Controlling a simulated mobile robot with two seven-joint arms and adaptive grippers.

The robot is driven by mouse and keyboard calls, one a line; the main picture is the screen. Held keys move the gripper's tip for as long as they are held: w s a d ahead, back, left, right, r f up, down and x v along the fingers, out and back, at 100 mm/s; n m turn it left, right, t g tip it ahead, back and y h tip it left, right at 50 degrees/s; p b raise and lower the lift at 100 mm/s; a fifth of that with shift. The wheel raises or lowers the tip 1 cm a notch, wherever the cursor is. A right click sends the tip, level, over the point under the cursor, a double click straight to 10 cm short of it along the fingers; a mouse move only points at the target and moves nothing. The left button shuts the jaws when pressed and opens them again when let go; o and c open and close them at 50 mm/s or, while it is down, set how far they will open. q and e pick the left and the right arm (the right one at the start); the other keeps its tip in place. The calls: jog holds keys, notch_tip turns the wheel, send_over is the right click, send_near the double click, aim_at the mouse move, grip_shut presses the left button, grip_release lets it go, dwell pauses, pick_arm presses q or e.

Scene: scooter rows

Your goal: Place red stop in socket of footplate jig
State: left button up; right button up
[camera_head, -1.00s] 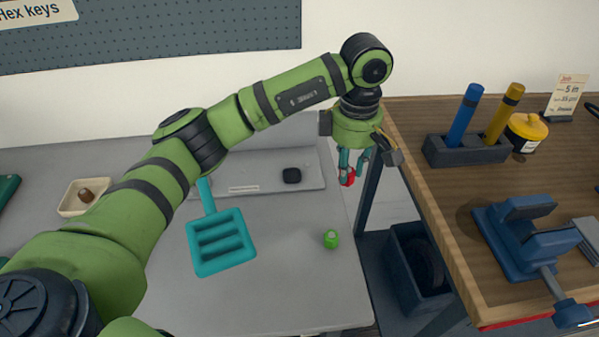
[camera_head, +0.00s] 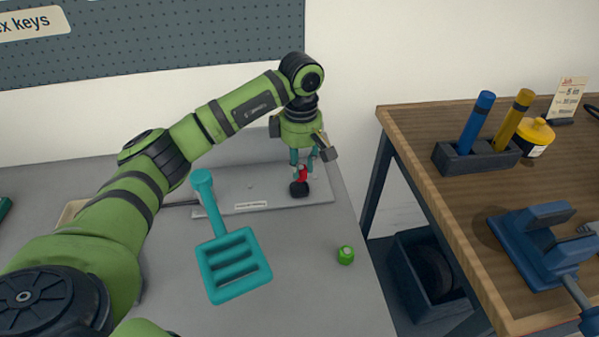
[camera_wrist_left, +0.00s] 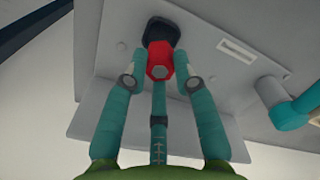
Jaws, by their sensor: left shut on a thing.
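My left gripper (camera_head: 302,172) is shut on the red stop (camera_head: 303,174), pointing down over the right part of the grey footplate jig (camera_head: 226,197). The black socket (camera_head: 299,190) on the jig is right below the stop in the head view. In the left wrist view, the red stop (camera_wrist_left: 159,62) sits between the fingertips and overlaps the edge of the black socket (camera_wrist_left: 162,31). I cannot tell whether the stop touches the socket or is partly in it. The socket's opening is hidden. My right gripper is not in view.
Past a gap, the wooden bench (camera_head: 420,130) carries a pen block (camera_head: 470,156) and blue vise (camera_head: 540,240).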

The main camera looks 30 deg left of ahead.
aim_at(300, 166)
pick_arm(q)
notch_tip(300, 166, down, 4)
jog(key=shift+a+f+p, duration=0.1)
jog(key=shift+a+p, duration=0.05)
jog(key=shift+p, duration=0.35)
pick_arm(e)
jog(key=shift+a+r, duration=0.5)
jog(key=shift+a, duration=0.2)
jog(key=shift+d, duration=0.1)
pick_arm(q)
jog(key=shift+f+b, duration=0.2)
jog(key=shift+b, duration=0.1)
jog(key=o, duration=0.9)
jog(key=shift+o, duration=0.2)
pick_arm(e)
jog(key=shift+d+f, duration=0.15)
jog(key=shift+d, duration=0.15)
pick_arm(q)
jog(key=shift+r, duration=0.15)
jog(key=shift+r+p, duration=0.25)
jog(key=shift+p, duration=0.05)
notch_tip(300, 166, up, 12)
jog(key=shift+f+b, duration=0.15)
jog(key=shift+b, duration=0.95)
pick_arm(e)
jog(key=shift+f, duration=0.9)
